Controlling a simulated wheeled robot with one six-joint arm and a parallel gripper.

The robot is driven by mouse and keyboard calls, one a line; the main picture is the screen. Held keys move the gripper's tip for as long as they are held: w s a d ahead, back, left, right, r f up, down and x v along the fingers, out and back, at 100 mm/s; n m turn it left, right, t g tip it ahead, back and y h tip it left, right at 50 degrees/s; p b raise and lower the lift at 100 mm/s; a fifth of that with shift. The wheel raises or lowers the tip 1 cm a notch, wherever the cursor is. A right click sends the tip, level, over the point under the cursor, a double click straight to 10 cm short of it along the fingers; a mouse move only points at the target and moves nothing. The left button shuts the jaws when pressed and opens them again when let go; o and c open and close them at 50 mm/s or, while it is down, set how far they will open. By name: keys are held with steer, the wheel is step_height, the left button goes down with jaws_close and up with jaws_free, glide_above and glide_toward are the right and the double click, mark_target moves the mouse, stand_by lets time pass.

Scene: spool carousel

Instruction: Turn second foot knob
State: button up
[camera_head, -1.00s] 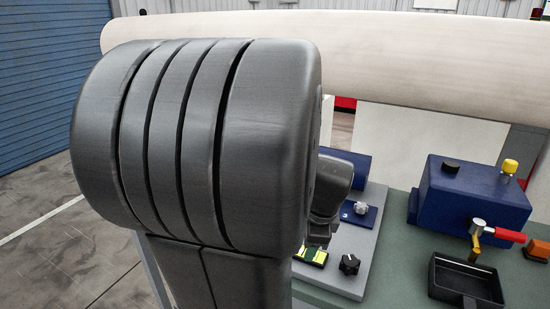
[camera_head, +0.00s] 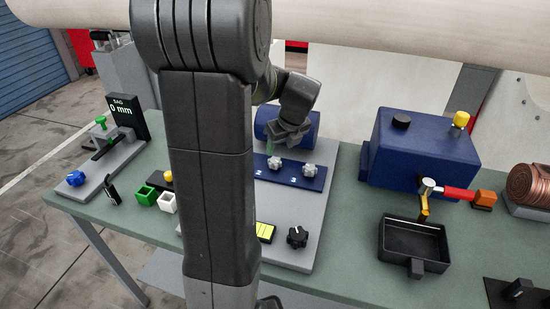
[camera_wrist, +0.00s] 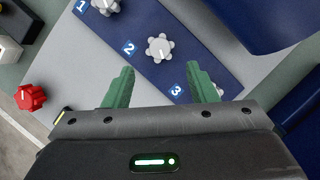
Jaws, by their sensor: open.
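The second foot knob (camera_wrist: 159,47) is a pale grey lobed knob beside the label 2 on a dark blue strip (camera_wrist: 138,22). Knob 1 (camera_wrist: 104,5) is cut by the top edge of the wrist view. Knob 3 (camera_wrist: 217,91) is partly hidden by a fingertip. My gripper (camera_wrist: 160,72) is open and empty, its green fingers pointing at the strip, with the second knob ahead of the gap between them. In the head view my gripper (camera_head: 289,136) hangs just above and behind two grey knobs; the rest of the strip's left side is hidden by my arm.
A red knob (camera_wrist: 30,97) sits left of the strip. A black knob (camera_head: 297,237) and a yellow-green block (camera_head: 265,231) stand on the grey plate in front. A blue box (camera_head: 420,150), a red-handled valve (camera_head: 445,190) and a black tray (camera_head: 413,241) stand to the right.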

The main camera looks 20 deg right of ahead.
mark_target(275, 160)
steer(key=x, duration=0.8)
steer(key=shift+f, duration=0.3)
steer(key=c, duration=1)
